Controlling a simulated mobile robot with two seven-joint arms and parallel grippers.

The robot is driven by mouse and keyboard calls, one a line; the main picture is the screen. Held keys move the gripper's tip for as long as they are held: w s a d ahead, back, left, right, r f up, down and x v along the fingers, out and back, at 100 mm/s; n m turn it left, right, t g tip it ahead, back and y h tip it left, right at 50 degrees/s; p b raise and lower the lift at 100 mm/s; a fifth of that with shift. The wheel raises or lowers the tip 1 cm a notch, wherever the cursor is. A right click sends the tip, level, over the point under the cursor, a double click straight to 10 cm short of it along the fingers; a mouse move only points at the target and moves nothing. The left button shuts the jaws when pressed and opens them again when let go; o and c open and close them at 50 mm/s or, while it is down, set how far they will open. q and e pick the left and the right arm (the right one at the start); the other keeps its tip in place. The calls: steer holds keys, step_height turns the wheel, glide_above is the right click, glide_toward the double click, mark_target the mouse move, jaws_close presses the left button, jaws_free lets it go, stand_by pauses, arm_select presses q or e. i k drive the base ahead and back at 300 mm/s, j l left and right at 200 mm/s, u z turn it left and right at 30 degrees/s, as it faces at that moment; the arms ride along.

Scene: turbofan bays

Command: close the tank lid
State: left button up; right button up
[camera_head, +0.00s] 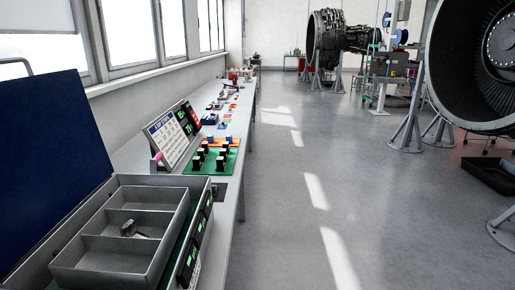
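The tank (124,181) is a grey metal box at the lower left, on the near end of the long bench. Its dark blue lid (50,160) stands raised and open, tilted up along the left side, with a metal handle (17,69) at its top left. A grey tray (103,244) with several compartments sits in the tank's opening. A small metal part (129,228) lies in one compartment. The tank's right face carries dark panels with green displays. Neither of my grippers shows in the head view.
A green board (212,160) with black blocks and a slanted sign panel (172,139) stand behind the tank. Small coloured items line the bench further back. Windows run along the left. Turbofan engines (484,60) stand at the right. The middle floor is clear.

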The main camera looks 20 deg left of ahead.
mark_target(54, 153)
steer(key=k+j+u, duration=0.1)
steer(key=j+u, duration=0.25)
steer(key=j, duration=0.3)
steer(key=j+u, duration=0.35)
steer(key=j, duration=0.25)
steer(key=j+u, duration=0.35)
steer(key=j, duration=0.35)
steer(key=l+z, duration=0.1)
steer(key=l, duration=0.35)
